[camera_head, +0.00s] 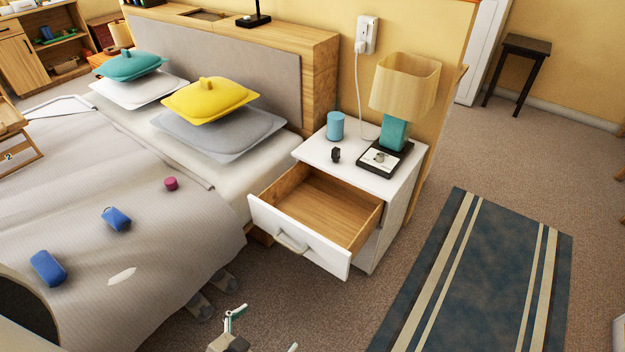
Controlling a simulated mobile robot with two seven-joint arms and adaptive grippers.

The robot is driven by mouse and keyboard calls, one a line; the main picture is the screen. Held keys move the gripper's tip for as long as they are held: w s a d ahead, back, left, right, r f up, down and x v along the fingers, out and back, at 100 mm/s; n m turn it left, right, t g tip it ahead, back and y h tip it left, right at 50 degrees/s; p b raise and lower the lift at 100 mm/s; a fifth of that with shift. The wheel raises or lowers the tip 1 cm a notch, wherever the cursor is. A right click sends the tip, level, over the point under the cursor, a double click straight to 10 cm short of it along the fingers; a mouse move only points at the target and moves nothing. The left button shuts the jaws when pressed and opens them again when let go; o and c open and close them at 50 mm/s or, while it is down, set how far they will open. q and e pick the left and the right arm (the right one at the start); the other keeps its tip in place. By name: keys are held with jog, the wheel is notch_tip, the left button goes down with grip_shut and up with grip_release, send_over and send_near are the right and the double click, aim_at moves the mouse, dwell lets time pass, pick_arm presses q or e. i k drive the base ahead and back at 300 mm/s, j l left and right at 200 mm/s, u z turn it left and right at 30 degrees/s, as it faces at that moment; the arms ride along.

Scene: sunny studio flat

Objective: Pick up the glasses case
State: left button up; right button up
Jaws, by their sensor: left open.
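Two blue, rounded, oblong objects lie on the bed cover; one (116,219) has a dark side, and the other (47,268) is nearer the left edge. Either could be the glasses case; I cannot tell which. My left gripper (266,328) is at the bottom edge, mostly cut off. It is open, with nothing seen between its fingers. It is right of the bed and in front of the nightstand, well away from both blue objects. My right gripper is not seen.
The white nightstand (384,219) has its empty drawer (322,211) pulled out. On top are a lamp (402,95), a blue cup-like cylinder (335,126) and a small dark item. A striped rug (490,270) lies right.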

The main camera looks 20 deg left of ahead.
aim_at(46, 264)
jog(key=k+l+u, duration=0.1)
jog(key=u, duration=2.25)
jog(key=i+l+z, duration=0.45)
jog(key=i+l, duration=0.4)
jog(key=l, duration=0.15)
